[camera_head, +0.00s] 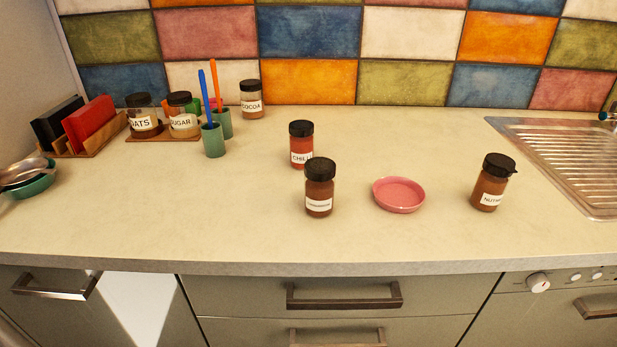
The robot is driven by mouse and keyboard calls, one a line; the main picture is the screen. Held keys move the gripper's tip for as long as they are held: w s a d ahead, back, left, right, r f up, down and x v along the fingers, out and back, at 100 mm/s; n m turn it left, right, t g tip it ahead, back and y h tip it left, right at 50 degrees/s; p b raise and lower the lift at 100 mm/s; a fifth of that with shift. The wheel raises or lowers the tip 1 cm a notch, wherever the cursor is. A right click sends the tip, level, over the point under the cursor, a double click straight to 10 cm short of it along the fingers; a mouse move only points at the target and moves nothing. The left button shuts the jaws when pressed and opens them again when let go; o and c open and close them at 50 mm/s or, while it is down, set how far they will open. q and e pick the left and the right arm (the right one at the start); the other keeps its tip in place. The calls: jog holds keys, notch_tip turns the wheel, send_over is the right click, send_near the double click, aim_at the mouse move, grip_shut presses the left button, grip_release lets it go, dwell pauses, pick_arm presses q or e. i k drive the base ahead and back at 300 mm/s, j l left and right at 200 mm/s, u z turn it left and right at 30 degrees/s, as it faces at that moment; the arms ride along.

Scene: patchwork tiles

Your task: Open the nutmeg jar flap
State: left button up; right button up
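The nutmeg jar (489,186) stands upright on the right part of the counter. It is a small brown jar with a white label that reads "NUTM", the rest turned out of sight. Its black cap (499,164) is on top, with a small lip sticking out at the right. The flap on the cap looks shut, though it is small in the picture. Neither of my grippers shows in the head view.
A pink dish (398,194) lies left of the nutmeg jar. A cinnamon-coloured jar (319,189) and a chili jar (301,144) stand farther left. A metal sink drainer (565,160) is at the right. The counter (430,240) in front of the jar is clear.

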aim_at(497, 160)
jog(key=i+j, duration=0.1)
jog(key=i, duration=0.15)
jog(key=z, duration=1.25)
